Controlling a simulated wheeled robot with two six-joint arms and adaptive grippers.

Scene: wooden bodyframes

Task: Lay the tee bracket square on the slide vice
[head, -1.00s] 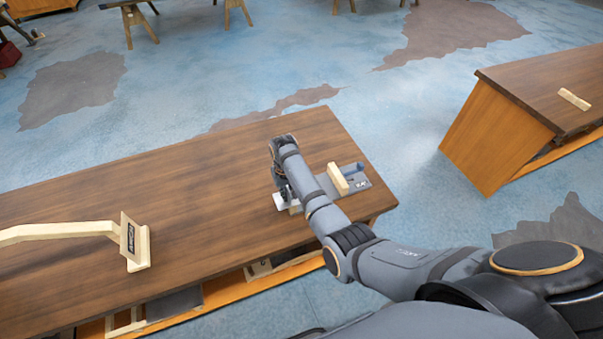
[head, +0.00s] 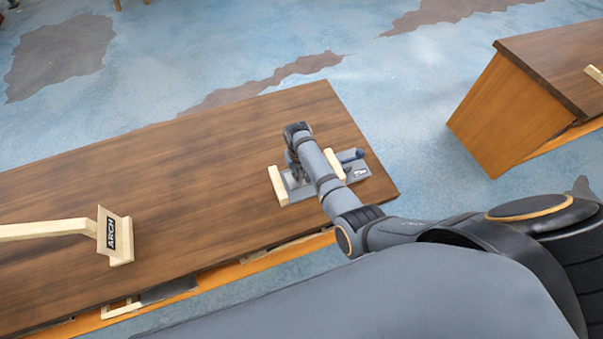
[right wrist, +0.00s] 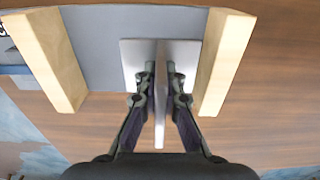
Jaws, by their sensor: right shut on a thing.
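The slide vice (head: 357,175) lies on the near bench close to its right end, a grey plate with two pale wooden jaws and a blue part at its right. Its left jaw (head: 277,186) and right jaw (head: 335,163) stand apart. My right gripper (head: 297,176) is between the jaws in the head view. In the right wrist view its fingers (right wrist: 160,88) are shut on the upright web of the pale grey tee bracket (right wrist: 133,62). The bracket's flat plate is between the jaws, closer to the picture-right one; contact with the vice is unclear. My left gripper is not in view.
A pale wooden piece with a plate marked ARCH (head: 112,235) stands on the left of the near bench (head: 190,170). The bench middle is clear. Another bench (head: 550,60) stands at the right across blue floor.

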